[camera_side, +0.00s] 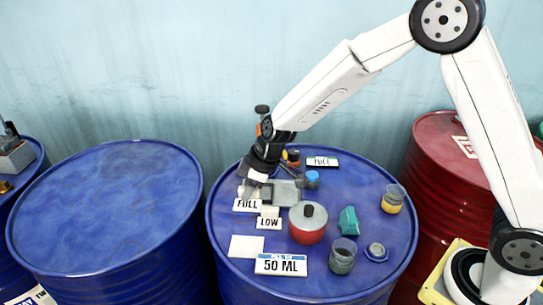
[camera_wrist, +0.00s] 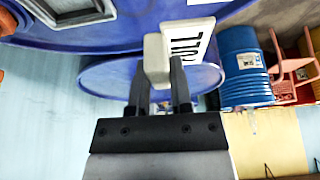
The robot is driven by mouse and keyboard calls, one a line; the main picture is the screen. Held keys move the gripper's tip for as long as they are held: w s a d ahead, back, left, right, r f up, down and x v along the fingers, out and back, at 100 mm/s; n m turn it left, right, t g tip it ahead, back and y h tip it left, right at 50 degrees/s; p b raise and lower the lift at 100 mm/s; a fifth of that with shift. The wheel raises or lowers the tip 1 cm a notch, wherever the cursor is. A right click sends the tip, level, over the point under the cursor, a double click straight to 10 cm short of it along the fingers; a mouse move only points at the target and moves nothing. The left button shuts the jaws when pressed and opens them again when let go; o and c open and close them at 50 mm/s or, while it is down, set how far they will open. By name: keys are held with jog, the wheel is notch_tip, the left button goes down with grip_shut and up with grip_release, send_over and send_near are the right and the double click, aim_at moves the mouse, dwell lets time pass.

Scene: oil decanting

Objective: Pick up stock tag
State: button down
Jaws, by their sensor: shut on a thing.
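A white stock tag reading FULL (camera_side: 247,205) is at the left side of the blue drum top (camera_side: 240,277). My gripper (camera_side: 254,186) comes down on it from above. In the wrist view the fingers (camera_wrist: 160,78) are shut on the tag's cream block (camera_wrist: 156,52), and its FULL face (camera_wrist: 191,42) shows just right of them. I cannot tell whether the tag touches the drum. A LOW tag (camera_side: 269,223) stands close by on the right. Another white tag (camera_side: 322,161) lies at the back of the drum.
A grey plate (camera_side: 287,192), red pot (camera_side: 307,224), blue jar (camera_side: 312,179), teal piece (camera_side: 348,221), dark-filled glass (camera_side: 342,257) and yellow-filled glass (camera_side: 392,199) crowd the drum. A blank card (camera_side: 246,246) and 50 ML sign (camera_side: 281,264) lie in front. The left drum top (camera_side: 105,205) is bare.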

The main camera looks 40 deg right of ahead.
jog(key=s+d+r, duration=0.2)
jog(key=s+r, duration=0.1)
jog(key=s, duration=0.5)
jog(key=shift+s+r, duration=0.15)
jog(key=shift+r, duration=0.15)
jog(key=shift+s+a, duration=0.1)
dwell(0.4)
jog(key=s+a+n+g+y, duration=0.1)
jog(key=s+a+n+g, duration=0.1)
jog(key=s+n, duration=0.6)
jog(key=shift+a+r+n+g, duration=0.3)
jog(key=shift+n+g, duration=0.2)
jog(key=shift+g, duration=0.1)
